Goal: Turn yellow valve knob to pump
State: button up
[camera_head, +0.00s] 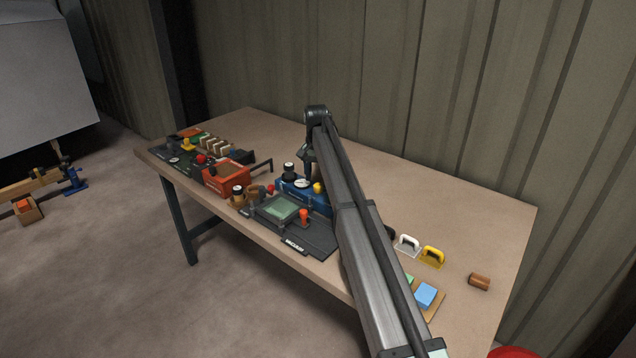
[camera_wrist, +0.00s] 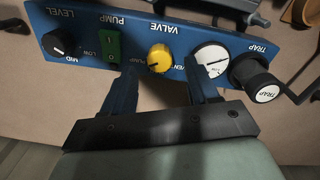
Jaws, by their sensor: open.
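The yellow valve knob (camera_wrist: 160,57) sits on a blue panel (camera_wrist: 75,22), seen upside down in the wrist view. The word VALVE is beside it, with PUMP lettering on its left and a partly covered word on its right. I cannot tell clearly where its pointer aims. My gripper (camera_wrist: 160,76) is open, one finger on each side of the knob in the picture, with gaps showing. Contact and depth are unclear. In the head view the yellow knob (camera_head: 318,187) and blue panel (camera_head: 322,206) show just left of my arm, which hides part of the panel.
On the panel are a green switch (camera_wrist: 112,45), a black level knob (camera_wrist: 63,43), a white gauge (camera_wrist: 211,57) and a black trap handle (camera_wrist: 255,78). A dark vacuum plate (camera_head: 318,240) lies in front. An orange box (camera_head: 228,177) stands left on the table (camera_head: 490,212).

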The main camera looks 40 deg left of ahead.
aim_at(318, 184)
notch_tip(318, 184, up, 10)
jog(key=shift+r, duration=0.2)
dwell(0.7)
